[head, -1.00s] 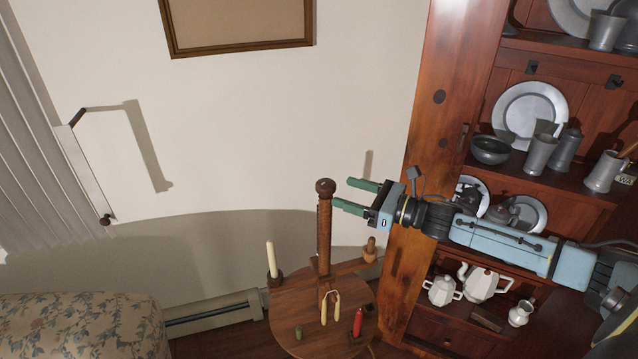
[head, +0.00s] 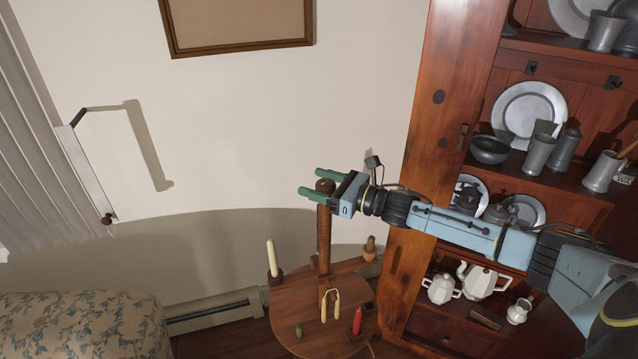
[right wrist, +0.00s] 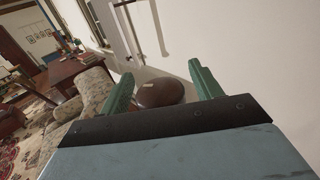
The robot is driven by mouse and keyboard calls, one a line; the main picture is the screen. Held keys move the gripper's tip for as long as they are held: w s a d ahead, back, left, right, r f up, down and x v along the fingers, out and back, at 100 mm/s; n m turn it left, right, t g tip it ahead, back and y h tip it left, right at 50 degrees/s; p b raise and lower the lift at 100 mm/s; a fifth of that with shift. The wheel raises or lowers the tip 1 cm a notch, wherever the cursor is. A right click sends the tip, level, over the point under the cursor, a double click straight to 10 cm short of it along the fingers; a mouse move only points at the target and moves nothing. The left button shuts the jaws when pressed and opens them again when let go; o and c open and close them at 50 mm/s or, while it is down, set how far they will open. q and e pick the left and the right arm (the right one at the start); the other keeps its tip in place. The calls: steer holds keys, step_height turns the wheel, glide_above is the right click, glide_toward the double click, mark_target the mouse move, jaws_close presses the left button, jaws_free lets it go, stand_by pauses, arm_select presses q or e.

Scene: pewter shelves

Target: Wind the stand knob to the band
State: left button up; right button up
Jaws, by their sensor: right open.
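The stand knob (head: 325,186) is a dark brown wooden ball on top of an upright threaded-looking post (head: 324,238). My right gripper (head: 310,182) is open, with its green fingers reaching to either side of the knob. In the right wrist view the knob (right wrist: 160,93) lies between the two spread fingers, with gaps at both sides, and bears a small pale mark. I cannot tell whether a finger touches it. I cannot make out a band. My left gripper is not in view.
The post rises from a round wooden table (head: 290,300) carrying yellow candles (head: 323,306) and a red one (head: 358,320). A cream candle (head: 271,258) stands at left. The pewter cupboard (head: 440,130) stands close at right.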

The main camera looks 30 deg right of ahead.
steer(key=c, duration=1)
steer(key=shift+f+m+t+h, duration=0.1)
steer(key=shift+m+t+h, duration=0.25)
steer(key=shift+h, duration=0.25)
